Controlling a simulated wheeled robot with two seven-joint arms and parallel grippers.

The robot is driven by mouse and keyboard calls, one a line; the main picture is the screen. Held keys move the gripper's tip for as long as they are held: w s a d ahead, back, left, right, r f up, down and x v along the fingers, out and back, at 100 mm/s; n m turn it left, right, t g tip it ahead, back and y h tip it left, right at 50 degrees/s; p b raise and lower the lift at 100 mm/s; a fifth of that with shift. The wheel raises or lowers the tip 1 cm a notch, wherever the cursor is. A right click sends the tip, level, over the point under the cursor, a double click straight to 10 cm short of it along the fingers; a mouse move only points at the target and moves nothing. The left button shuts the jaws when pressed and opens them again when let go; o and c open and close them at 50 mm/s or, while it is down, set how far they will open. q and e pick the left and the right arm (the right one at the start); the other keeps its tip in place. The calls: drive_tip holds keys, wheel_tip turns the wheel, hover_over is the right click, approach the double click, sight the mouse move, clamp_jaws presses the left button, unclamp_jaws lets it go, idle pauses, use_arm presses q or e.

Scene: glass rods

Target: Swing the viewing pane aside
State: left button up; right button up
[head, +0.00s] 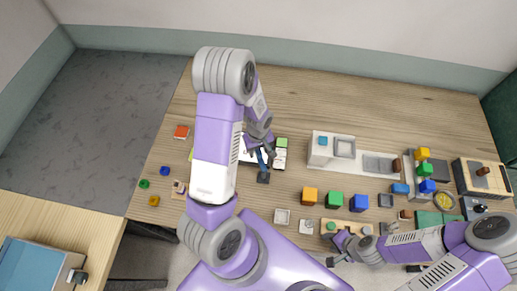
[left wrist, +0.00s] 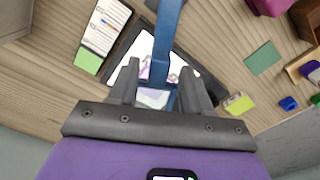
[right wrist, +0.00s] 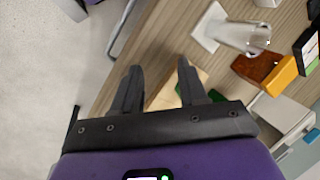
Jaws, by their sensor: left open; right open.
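A blue bar (left wrist: 166,45) crosses the top of the left wrist view and ends in a small blue-edged pane (left wrist: 154,97), which appears to be the viewing pane. Behind it is a dark-framed panel with a bright face (left wrist: 127,70). In the head view, the blue bar (head: 261,160) rises near a small dark base (head: 263,178), and my arm hides much of the panel. My left gripper (left wrist: 158,67) is open, its fingers on either side of the bar's lower part; contact cannot be told. My right gripper (right wrist: 160,66) is open and empty near the table's front edge.
A card with a green part (head: 281,143) lies right of the left gripper. Orange (head: 310,196), green (head: 335,200) and blue (head: 359,203) blocks stand mid-table. A white tray unit (head: 372,165) is further back.

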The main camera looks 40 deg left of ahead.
use_arm(q)
drive_tip(key=shift+w, duration=0.1)
drive_tip(key=shift+c, duration=0.3)
use_arm(e)
drive_tip(key=shift+w, duration=0.1)
use_arm(q)
clamp_jaws()
